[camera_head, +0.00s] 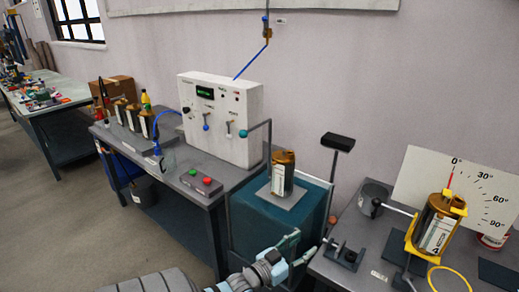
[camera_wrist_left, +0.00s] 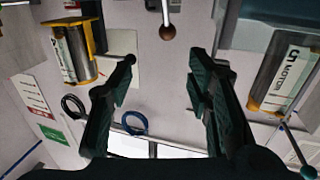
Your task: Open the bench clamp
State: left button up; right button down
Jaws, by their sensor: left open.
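A small dark bench clamp (camera_head: 344,254) sits at the near left edge of the right bench. A reddish-brown ball knob (camera_head: 332,219) stands just above its left end. In the left wrist view a brown ball knob (camera_wrist_left: 167,32) on a grey rod hangs at the top, between and beyond the fingertips. My left gripper (camera_head: 303,244) is to the left of the clamp, apart from it. Its dark fingers (camera_wrist_left: 163,70) are open, with nothing between them. My right gripper is not in view.
A yellow holder (camera_head: 411,240) with a bronze canister and a black-knobbed rod stands right of the clamp. Another canister (camera_head: 282,173) stands on the teal cabinet (camera_head: 256,222) behind my gripper. A post with a dark pad (camera_head: 338,142) rises behind the clamp.

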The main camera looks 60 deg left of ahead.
pick_arm(q)
jog(key=s+d+f+g, duration=0.1)
jog(key=s+f+g, duration=0.2)
jog(key=f, duration=0.6)
jog(key=s+d+f+g+b, duration=0.1)
jog(key=s+f+g, duration=0.2)
jog(key=s+f, duration=0.5)
jog(key=s+d+f+g+y+b, duration=0.1)
jog(key=s+f, duration=0.4)
jog(key=f, duration=0.5)
jog(key=shift+s+d+f+g, duration=0.25)
jog(key=shift+s+g, duration=0.1)
jog(key=shift+g, duration=0.55)
jog(key=shift+a, duration=0.1)
jog(key=s+d+f+g, duration=0.4)
jog(key=s+d+f, duration=0.1)
jog(key=s, duration=0.6)
jog(key=s+d+f+m+g+h, duration=0.1)
jog(key=s+d+f+g, duration=0.3)
jog(key=s, duration=0.7)
notch_tip(320, 180, down, 3)
jog(key=shift+d, duration=1.05)
